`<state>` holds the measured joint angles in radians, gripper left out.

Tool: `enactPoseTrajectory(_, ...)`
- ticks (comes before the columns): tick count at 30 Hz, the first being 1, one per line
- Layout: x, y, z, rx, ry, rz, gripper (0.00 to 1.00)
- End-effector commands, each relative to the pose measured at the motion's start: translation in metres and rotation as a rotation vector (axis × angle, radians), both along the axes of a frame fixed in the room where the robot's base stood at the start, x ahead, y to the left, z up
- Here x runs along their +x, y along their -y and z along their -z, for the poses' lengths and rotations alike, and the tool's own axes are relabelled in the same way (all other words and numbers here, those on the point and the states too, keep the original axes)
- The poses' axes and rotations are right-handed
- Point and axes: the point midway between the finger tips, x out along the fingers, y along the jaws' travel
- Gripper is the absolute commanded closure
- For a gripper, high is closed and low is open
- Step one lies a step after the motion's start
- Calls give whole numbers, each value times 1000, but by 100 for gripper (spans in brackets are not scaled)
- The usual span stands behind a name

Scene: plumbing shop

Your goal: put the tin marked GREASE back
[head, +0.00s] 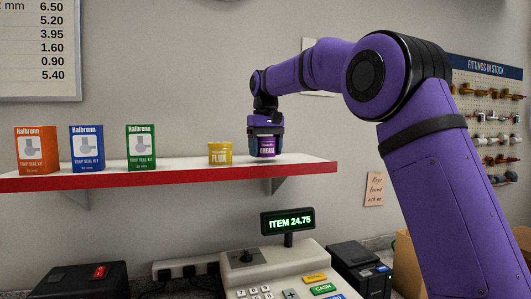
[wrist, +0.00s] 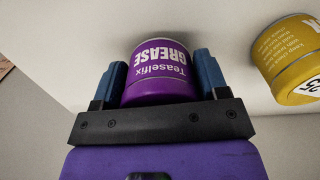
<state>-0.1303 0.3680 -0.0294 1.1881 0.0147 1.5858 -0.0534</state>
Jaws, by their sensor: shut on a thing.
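The purple tin marked GREASE (head: 267,147) is at the right end of the white shelf with a red front edge (head: 310,167). My gripper (head: 266,140) is shut on it from above in the head view. In the wrist view the GREASE tin (wrist: 160,70) sits between the two blue fingers of my gripper (wrist: 160,85). The tin looks upright, its base at or just above the shelf top; I cannot tell if it touches. A yellow tin marked FLUX (head: 220,154) stands to its left, with a gap between them. The FLUX tin also shows in the wrist view (wrist: 290,60).
Orange (head: 36,150), blue (head: 87,148) and green (head: 141,147) boxes stand on the shelf's left part. The shelf is bare between the green box and the FLUX tin. Below are a cash register (head: 275,270) and its lit display (head: 288,222). A pegboard of fittings (head: 490,115) hangs at right.

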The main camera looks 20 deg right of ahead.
Motion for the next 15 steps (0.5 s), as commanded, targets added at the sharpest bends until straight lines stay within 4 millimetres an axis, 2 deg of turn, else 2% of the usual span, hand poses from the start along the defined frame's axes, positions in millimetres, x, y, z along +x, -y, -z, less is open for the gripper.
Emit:
enactPoseTrajectory(3,0,0,9,0,1,0,60)
enactPoseTrajectory(15,0,0,13,0,0,0,60)
